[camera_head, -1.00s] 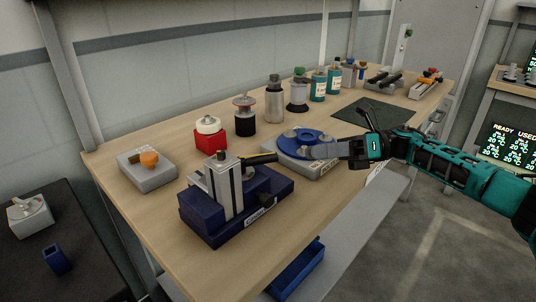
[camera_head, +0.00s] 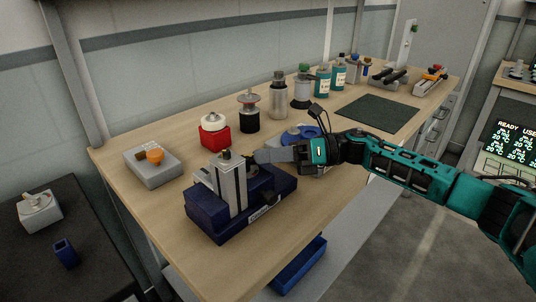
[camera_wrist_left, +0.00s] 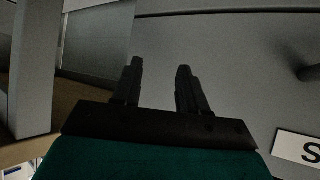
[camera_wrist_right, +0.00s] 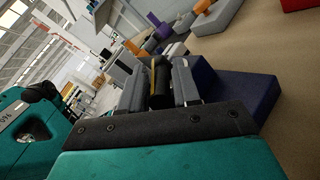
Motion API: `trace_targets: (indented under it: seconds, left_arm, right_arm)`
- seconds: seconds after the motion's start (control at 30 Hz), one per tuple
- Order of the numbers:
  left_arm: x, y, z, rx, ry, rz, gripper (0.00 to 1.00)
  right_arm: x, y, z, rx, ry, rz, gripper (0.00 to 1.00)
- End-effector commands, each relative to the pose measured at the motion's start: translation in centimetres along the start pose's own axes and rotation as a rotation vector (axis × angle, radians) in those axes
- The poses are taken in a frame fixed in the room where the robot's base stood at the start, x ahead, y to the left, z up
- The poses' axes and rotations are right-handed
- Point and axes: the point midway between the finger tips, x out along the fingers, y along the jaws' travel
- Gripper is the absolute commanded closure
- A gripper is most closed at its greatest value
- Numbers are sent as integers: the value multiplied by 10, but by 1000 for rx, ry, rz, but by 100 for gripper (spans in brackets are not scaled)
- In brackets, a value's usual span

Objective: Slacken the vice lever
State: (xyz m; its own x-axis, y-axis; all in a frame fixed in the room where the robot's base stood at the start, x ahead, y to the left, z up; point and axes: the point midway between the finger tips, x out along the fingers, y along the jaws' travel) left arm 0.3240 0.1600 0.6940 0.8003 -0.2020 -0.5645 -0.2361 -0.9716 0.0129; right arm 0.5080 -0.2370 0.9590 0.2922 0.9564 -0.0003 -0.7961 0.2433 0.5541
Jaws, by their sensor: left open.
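The vice (camera_head: 232,187) has a dark blue base and grey upright jaws and stands on the near part of the bench. Its black lever (camera_wrist_right: 160,82) shows in the right wrist view between the two grey fingers of my right gripper (camera_wrist_right: 160,75). In the head view my right gripper (camera_head: 262,156) is at the vice's upper right and hides most of the lever. The fingers are close on both sides of the lever; whether they press on it I cannot tell. My left gripper (camera_wrist_left: 158,68) shows only in the left wrist view, open and empty, facing a grey surface.
A grey block with an orange knob (camera_head: 155,156) is left of the vice. A red block with a white top (camera_head: 213,128) and several bottles stand behind. A blue round fixture (camera_head: 300,132) is partly behind my right gripper. A green mat (camera_head: 378,112) lies clear.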

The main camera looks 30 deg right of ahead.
Motion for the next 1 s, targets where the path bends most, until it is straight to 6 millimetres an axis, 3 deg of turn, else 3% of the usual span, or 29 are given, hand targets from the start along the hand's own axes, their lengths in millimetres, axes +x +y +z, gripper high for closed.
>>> trace_targets:
  seconds: [0.07,0.37,1.0]
  left_arm:
    - [1,1,-1,-3,2,0,57]
    - [0,3,-4,-4,6,4,57]
    - [0,2,-4,5,8,6,57]
  right_arm:
    - [0,0,0,0,0,0,70]
    - [0,0,0,0,0,0,99]
    - [1,1,-1,-1,3,6,100]
